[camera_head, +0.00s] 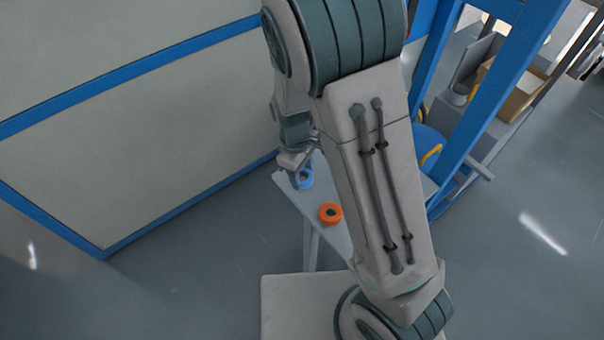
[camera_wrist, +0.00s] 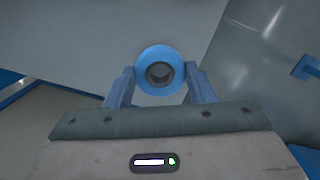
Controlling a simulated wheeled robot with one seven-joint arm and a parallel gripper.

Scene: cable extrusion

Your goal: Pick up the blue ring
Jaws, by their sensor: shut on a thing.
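The blue ring (camera_wrist: 160,57) is between the two fingers of my gripper (camera_wrist: 160,86) in the wrist view, with its hole facing the camera. The fingers press on its left and right sides. In the head view the blue ring (camera_head: 305,179) shows at the far end of a small light table (camera_head: 288,190), with my gripper (camera_head: 297,178) at it. I cannot tell whether the ring touches the table or is just above it.
An orange ring (camera_head: 330,213) lies on the same table, nearer to my body. A large grey panel with a blue frame (camera_head: 130,120) stands at the left. Blue posts (camera_head: 480,110) and a cardboard box (camera_head: 507,90) are at the right. My arm hides part of the table.

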